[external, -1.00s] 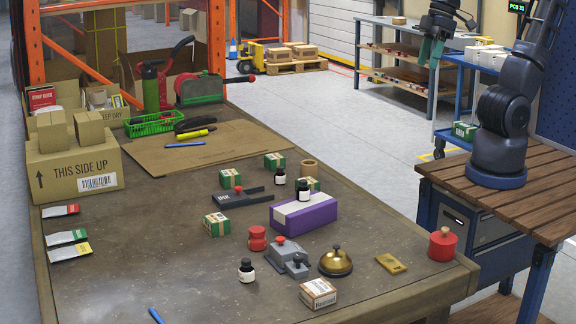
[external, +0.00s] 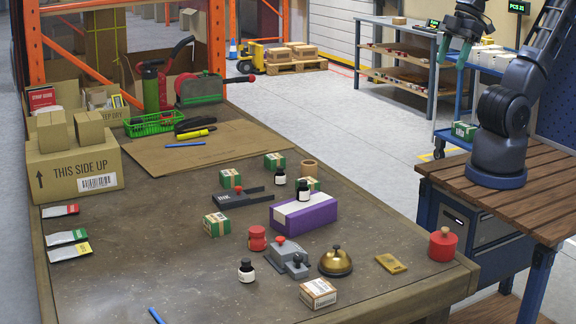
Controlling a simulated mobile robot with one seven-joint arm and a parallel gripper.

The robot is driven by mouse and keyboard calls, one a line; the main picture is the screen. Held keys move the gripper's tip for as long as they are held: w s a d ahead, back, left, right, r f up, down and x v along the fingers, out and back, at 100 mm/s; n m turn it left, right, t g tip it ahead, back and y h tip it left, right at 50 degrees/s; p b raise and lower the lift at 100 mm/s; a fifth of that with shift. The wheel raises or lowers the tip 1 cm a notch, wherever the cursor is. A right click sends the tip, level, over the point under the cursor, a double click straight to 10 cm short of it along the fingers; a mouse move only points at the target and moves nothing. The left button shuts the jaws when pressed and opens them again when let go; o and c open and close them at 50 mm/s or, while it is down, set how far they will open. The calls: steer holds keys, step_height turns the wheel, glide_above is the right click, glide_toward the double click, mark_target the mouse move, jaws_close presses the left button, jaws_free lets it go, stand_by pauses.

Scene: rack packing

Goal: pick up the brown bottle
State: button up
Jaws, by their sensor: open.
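Three small dark bottles with white labels and black caps are in the external view; at this size I cannot tell which one is brown. One bottle (external: 246,271) stands upright near the front of the table. A second bottle (external: 304,192) stands at the purple box (external: 318,212), and a third bottle (external: 280,177) stands a little farther back, beside a black device (external: 243,197).
A grey device (external: 285,252), a brass bell (external: 335,262), a small box (external: 318,293) and a red container (external: 442,245) stand at the front right. Several green-and-white boxes (external: 216,224) are in the middle. The front left of the table is mostly clear.

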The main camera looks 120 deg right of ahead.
steer(key=shift+w, duration=0.1)
steer(key=w+d+f+n+g, duration=0.1)
steer(key=w+d+n, duration=0.15)
steer(key=w, duration=0.25)
steer(key=w+d+f+n, duration=0.1)
steer(key=w+d, duration=0.2)
steer(key=w, duration=0.3)
steer(key=n+g+h, duration=0.1)
steer(key=n+g, duration=0.3)
steer(key=n, duration=0.6)
glide_above(280, 167)
steer(key=f, duration=2.9)
steer(key=shift+w+a, duration=0.1)
steer(key=shift+a, duration=0.3)
steer(key=shift+d+f, duration=0.2)
steer(key=shift+f, duration=1.5)
steer(key=shift+d+f, duration=0.15)
steer(key=shift+f, duration=1.5)
steer(key=shift+d+f, duration=0.2)
steer(key=shift+f, duration=1.5)
